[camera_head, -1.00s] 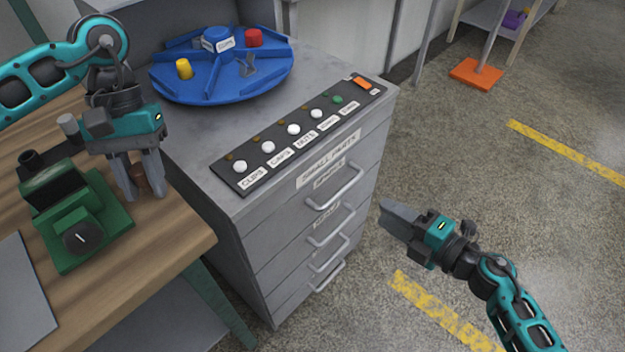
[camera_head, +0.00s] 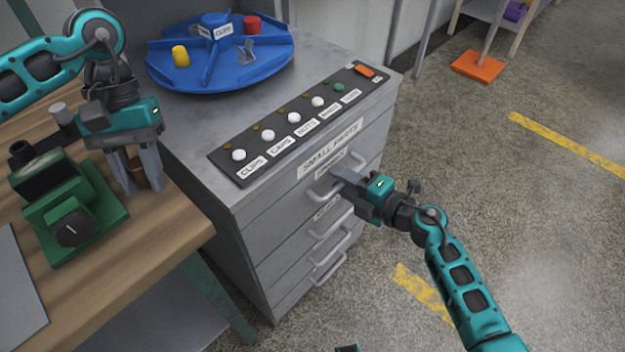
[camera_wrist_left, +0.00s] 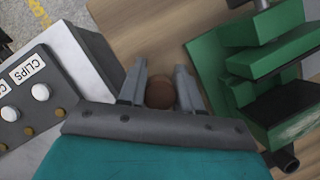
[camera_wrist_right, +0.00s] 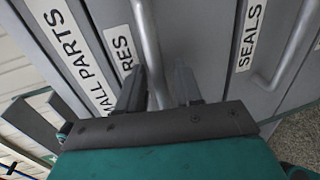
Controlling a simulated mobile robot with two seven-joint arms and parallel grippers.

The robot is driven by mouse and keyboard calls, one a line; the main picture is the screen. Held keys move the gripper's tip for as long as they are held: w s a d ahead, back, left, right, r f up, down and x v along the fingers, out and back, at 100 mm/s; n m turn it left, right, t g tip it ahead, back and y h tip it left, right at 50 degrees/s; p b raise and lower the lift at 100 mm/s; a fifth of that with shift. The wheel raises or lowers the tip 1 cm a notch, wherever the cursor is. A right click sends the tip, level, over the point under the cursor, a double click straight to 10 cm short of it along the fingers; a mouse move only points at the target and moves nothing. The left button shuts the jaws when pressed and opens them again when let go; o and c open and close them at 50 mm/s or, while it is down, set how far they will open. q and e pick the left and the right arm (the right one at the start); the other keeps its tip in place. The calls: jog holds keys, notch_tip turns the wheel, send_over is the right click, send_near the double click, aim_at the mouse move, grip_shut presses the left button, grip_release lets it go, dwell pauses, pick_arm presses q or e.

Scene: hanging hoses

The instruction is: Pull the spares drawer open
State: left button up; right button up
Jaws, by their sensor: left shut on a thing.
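The spares drawer (camera_head: 275,222) is the upper drawer of the grey cabinet, flush with its front. Its label, partly hidden, ends in "RES" in the right wrist view. My right gripper (camera_head: 341,178) is at its bar handle (camera_head: 317,191). In the right wrist view the handle (camera_wrist_right: 147,35) runs between the spread fingers of my right gripper (camera_wrist_right: 161,75), nearer the left finger, with a gap to the right one. My left gripper (camera_head: 143,186) is shut on a small brown round piece (camera_wrist_left: 160,93) over the wooden bench.
Lower drawers with bar handles (camera_head: 330,265) sit below; one label reads "SEALS" (camera_wrist_right: 249,38). A blue divided tray (camera_head: 205,85) and button panel (camera_head: 290,125) are on top. A green fixture (camera_head: 70,215) stands on the bench (camera_head: 150,250). The floor right of the cabinet is open.

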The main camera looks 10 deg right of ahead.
jog(key=shift+w, duration=0.1)
grip_shut()
dwell(0.6)
